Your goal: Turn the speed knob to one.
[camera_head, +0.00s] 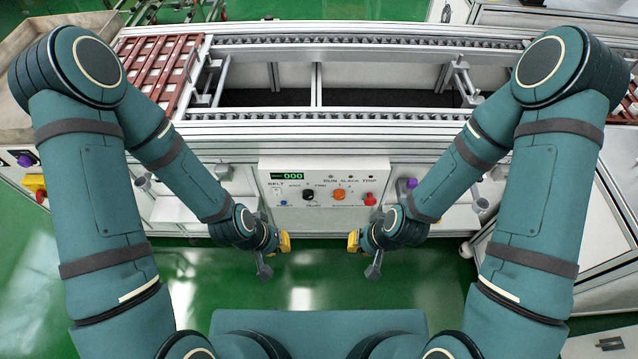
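The white control panel (318,215) stands upright at the middle of the conveyor's near side. It carries a black knob (308,194), an orange knob (339,194) and a red button (370,199). A green display (287,176) at its top left reads 000. The small print is too fine to tell which knob is for speed or where it points. My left gripper (270,259) is below and left of the panel's lower edge, apart from it. My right gripper (370,260) is below and right, also apart. Whether either is open is unclear; no held object shows.
The conveyor (330,115) with roller rails runs across behind the panel. A red slatted rack (160,65) lies at its left end. Metal shelves flank the panel. A purple knob (411,184) is to its right. Green floor (320,275) between my grippers is clear.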

